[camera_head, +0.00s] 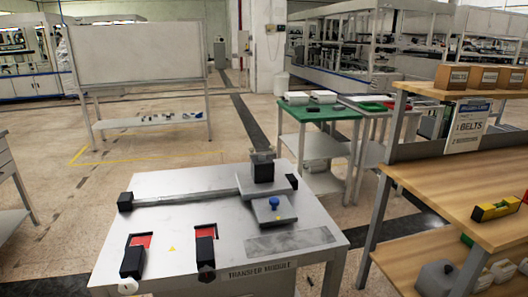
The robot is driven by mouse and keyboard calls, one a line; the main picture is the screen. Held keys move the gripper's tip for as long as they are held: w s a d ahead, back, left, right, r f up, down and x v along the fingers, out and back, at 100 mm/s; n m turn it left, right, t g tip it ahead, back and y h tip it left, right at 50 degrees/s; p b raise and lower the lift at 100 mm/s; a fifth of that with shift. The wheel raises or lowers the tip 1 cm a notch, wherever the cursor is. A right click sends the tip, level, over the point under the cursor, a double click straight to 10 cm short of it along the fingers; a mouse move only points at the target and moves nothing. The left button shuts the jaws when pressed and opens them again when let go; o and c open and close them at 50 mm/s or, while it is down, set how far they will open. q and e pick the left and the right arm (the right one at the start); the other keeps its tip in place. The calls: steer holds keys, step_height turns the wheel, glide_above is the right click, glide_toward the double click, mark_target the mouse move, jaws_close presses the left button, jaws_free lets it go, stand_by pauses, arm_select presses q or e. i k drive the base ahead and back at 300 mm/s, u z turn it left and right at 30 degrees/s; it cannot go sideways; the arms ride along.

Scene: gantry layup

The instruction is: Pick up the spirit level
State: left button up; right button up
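The spirit level (496,211) is a short yellow bar with dark markings. Neither of my grippers is in view, and nothing is seen touching the level.
The wooden bench (432,188) has cardboard boxes (486,78) on its top shelf, a "BELTS" sign (467,126), and grey and white containers (437,279) below. The grey transfer module table (190,182) stands front centre. Open floor (50,262) lies left.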

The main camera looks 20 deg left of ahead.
mark_target(483, 212)
steer(key=z, duration=1.65)
steer(key=i, duration=0.85)
steer(key=u, duration=2.15)
